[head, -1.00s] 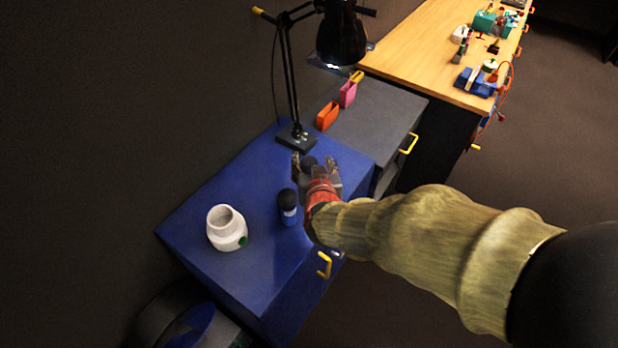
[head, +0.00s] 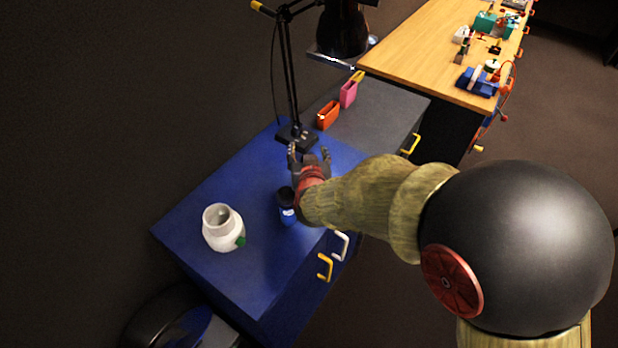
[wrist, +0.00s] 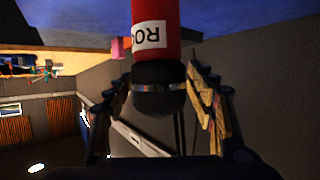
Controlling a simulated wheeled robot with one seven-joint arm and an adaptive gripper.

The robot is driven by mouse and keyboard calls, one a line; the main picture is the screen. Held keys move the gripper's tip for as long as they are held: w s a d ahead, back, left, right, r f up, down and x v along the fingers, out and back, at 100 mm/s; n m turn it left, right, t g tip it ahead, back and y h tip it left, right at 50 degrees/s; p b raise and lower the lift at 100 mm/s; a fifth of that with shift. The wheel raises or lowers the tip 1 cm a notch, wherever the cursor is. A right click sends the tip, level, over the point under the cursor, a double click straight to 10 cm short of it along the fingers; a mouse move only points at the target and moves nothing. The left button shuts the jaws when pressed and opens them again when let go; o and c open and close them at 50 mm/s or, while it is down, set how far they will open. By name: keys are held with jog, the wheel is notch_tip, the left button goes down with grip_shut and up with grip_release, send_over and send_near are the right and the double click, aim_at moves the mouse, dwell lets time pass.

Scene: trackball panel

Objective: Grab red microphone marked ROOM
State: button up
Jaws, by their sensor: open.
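The red microphone (wrist: 156,22) shows in the wrist view with a white label whose visible letters read "RO"; the rest of the label is turned out of sight. Its black foam head (wrist: 158,98) lies between the two fingers of my gripper (wrist: 160,82), with a gap on each side. In the head view my gripper (head: 309,152) is open over the blue cabinet top (head: 250,180). There I cannot tell the red microphone apart from the red parts at my wrist; it is mostly or wholly hidden.
A blue microphone (head: 287,212) with a black head stands close left of my gripper. A white jar (head: 222,236) stands further left. The black lamp base (head: 296,137) is just behind. Orange (head: 328,115) and pink (head: 348,95) holders stand on the grey cabinet.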

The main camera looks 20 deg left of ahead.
jog(key=shift+r, duration=0.1)
jog(key=shift+c, duration=0.3)
grip_shut()
dwell(0.4)
dwell(0.6)
